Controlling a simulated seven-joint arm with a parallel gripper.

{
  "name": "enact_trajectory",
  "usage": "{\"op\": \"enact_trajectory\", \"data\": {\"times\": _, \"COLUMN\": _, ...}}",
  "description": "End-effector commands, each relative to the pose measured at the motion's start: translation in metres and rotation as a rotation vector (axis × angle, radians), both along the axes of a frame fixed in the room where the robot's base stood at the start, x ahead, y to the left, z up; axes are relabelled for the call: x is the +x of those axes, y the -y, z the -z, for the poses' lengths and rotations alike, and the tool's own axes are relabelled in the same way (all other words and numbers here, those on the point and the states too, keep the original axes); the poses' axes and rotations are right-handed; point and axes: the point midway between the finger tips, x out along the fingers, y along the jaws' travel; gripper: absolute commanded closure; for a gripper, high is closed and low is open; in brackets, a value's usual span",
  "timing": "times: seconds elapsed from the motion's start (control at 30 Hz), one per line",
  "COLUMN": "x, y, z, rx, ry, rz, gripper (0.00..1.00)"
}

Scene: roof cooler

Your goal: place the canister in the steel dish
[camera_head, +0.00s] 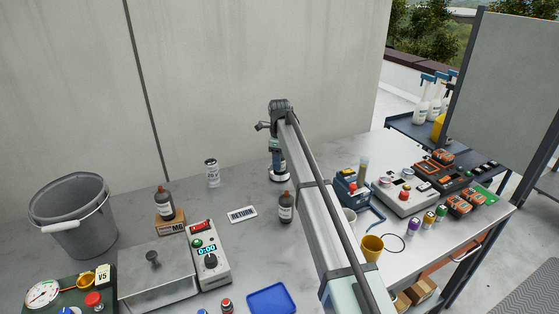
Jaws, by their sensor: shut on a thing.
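My gripper (277,160) points down near the back of the table, in front of the wall. It is shut on a small dark cylinder with a pale band (278,173), which I take to be the canister; the gripper hides its upper part. I cannot tell whether its base touches the table. I cannot clearly make out a steel dish; my arm covers part of the table to the right. A grey metal box with a dark knob (157,285) stands at the front left.
A grey bucket (75,220), timer box (207,255), blue tray (271,299) and yellow cup (371,249) stand around. The back-middle table is mostly clear.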

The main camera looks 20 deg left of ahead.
Motion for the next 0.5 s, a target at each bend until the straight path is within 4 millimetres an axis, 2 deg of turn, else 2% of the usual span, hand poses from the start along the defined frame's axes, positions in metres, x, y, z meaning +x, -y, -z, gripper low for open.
{"op": "enact_trajectory", "data": {"times": 0.23, "x": 0.0000, "y": 0.0000, "z": 0.0022, "rx": 0.000, "ry": 0.000, "rz": 0.000, "gripper": 0.92}}
{"op": "enact_trajectory", "data": {"times": 0.27, "x": 0.0000, "y": 0.0001, "z": 0.0029, "rx": 0.000, "ry": -0.001, "rz": 0.000, "gripper": 0.49}}
{"op": "enact_trajectory", "data": {"times": 0.5, "x": 0.0000, "y": 0.0000, "z": 0.0023, "rx": 0.000, "ry": 0.000, "rz": 0.000, "gripper": 0.26}}
